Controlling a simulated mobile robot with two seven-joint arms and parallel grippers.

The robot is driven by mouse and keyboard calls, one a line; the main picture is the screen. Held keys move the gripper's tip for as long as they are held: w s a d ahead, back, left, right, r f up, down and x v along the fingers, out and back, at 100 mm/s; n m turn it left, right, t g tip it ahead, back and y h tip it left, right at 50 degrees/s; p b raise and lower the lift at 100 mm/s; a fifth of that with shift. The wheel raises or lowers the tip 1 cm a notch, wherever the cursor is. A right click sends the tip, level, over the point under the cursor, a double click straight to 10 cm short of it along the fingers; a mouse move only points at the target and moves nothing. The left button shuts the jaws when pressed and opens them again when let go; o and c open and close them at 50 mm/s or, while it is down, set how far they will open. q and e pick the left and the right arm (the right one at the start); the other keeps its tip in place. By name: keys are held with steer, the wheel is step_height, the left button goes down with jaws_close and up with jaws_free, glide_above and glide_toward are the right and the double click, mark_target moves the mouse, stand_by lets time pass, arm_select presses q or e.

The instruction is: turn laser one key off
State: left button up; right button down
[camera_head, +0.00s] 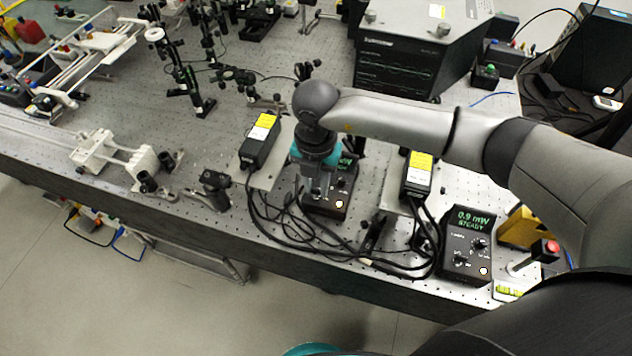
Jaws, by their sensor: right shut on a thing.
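My right arm reaches in from the right, and its gripper (314,192) points down at the left black laser controller (340,198). The gripper is shut at the controller's face, on what appears to be its key. The fingers hide the key, so its angle cannot be told. They also cover much of the green display; a white round button shows at the lower right of the face. A second controller (468,246) at the right reads "0.9 mW STEADY" in green. My left gripper is not in view.
Two black laser heads with yellow labels, one at the left (258,143) and one at the right (416,178), stand near the controllers. Loose black cables (290,228) lie around the left controller. A red-button post (545,250) stands at the right. Optics mounts fill the back left.

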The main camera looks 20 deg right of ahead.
steer(key=shift+n, duration=0.3)
steer(key=n+b, duration=0.2)
steer(key=n, duration=0.2)
steer(key=shift+b, duration=0.3)
steer(key=n+b, duration=0.2)
steer(key=n, duration=0.2)
steer(key=n+b, duration=0.4)
steer(key=n, duration=0.1)
steer(key=shift+f, duration=0.1)
steer(key=shift+n+b, duration=1.35)
steer(key=shift+n, duration=0.75)
steer(key=shift+r, duration=0.2)
steer(key=c, duration=0.7)
jaws_free()
